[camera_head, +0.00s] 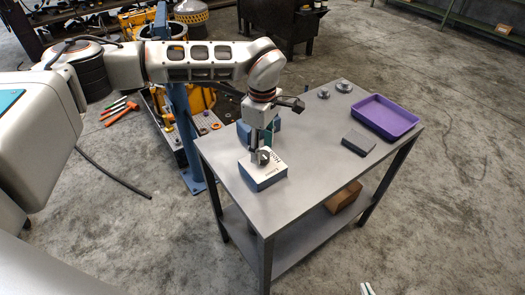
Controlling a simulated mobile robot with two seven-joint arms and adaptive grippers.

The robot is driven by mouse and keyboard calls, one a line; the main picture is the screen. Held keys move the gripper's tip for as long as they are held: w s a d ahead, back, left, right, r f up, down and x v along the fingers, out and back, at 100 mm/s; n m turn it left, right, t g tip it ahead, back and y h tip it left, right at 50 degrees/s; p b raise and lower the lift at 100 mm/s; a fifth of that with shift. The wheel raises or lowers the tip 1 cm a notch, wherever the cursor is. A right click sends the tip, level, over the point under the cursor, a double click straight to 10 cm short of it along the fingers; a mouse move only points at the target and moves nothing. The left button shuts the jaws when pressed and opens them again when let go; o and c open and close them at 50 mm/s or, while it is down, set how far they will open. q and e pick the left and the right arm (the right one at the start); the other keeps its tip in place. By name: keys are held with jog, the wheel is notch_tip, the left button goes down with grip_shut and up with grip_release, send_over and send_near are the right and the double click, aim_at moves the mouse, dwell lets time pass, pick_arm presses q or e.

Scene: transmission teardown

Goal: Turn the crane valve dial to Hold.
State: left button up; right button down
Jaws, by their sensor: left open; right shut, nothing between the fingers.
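The crane valve box (266,178), white on top with blue sides, sits at the left front of the grey table. Its round grey dial (263,156) is on the top face, partly hidden by my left gripper. Dark lettering shows on the box, but it is too small to read, and I cannot tell where the dial points. My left gripper (257,147) reaches down over the dial with its fingers open. I cannot tell if they touch it. The tips of my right gripper (367,289) show at the bottom edge, shut and empty, away from the table.
A purple tray (385,117), a dark grey block (358,141) and two small metal discs (323,93) (344,87) are on the grey table (310,165). A brown box (344,197) is on the shelf below. A blue post (183,130) stands left of the table.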

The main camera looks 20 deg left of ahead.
pick_arm(q)
jog(key=shift+f, duration=1.05)
jog(key=shift+c, duration=0.3)
jog(key=c, duration=1)
jog(key=shift+c, duration=0.2)
